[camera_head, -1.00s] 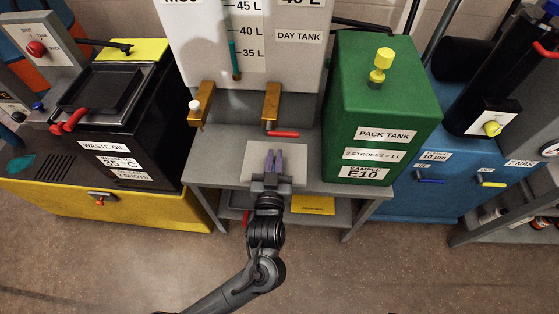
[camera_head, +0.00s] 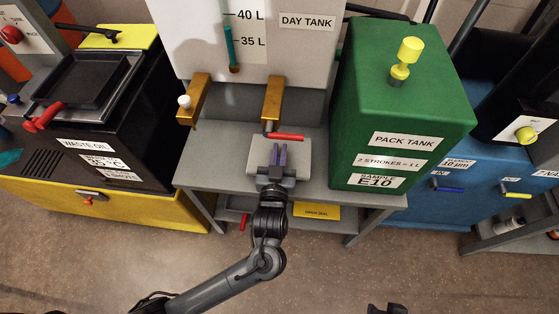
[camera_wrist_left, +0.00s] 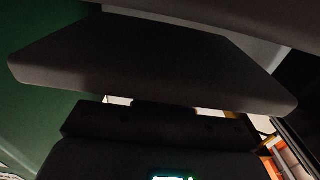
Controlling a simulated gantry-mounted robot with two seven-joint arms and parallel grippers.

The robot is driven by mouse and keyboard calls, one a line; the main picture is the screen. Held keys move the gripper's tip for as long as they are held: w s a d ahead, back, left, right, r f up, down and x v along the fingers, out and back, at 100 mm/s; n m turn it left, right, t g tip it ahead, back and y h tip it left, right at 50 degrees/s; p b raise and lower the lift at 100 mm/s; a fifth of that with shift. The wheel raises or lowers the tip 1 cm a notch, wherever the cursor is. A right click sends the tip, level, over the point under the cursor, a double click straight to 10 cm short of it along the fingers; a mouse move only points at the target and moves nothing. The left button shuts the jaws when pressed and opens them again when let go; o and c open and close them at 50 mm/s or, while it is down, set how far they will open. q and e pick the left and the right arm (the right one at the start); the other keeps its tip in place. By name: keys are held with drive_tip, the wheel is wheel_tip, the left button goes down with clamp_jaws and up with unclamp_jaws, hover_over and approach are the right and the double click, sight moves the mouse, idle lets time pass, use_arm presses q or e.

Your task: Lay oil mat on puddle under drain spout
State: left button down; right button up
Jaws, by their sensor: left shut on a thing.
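The oil mat (camera_head: 298,160) is a pale grey rectangle in the head view, at the bench top just below the drain spout (camera_head: 272,100). The spout is brass with a red lever (camera_head: 286,137) at its lower end. My left gripper (camera_head: 279,154) is shut on the mat, its fingers over the mat's middle. In the left wrist view the mat (camera_wrist_left: 150,65) is a large dark slab across the picture. I cannot tell whether it touches the bench. No puddle shows; the mat may hide it. A dark part at the bottom edge seems to be my right gripper (camera_head: 388,309), mostly cut off.
The green pack tank (camera_head: 400,110) stands close at the right of the mat. A second brass spout (camera_head: 194,100) is at the left. The grey bench (camera_head: 215,165) is clear left of the mat. The black waste oil unit (camera_head: 120,120) stands farther left.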

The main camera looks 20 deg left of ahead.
use_arm(q)
wheel_tip(320, 180, down, 3)
drive_tip(key=shift+f+b, duration=0.1)
drive_tip(key=shift+b, duration=0.7)
drive_tip(key=c, duration=1.6)
unclamp_jaws()
drive_tip(key=o, duration=0.4)
drive_tip(key=shift+o, duration=0.2)
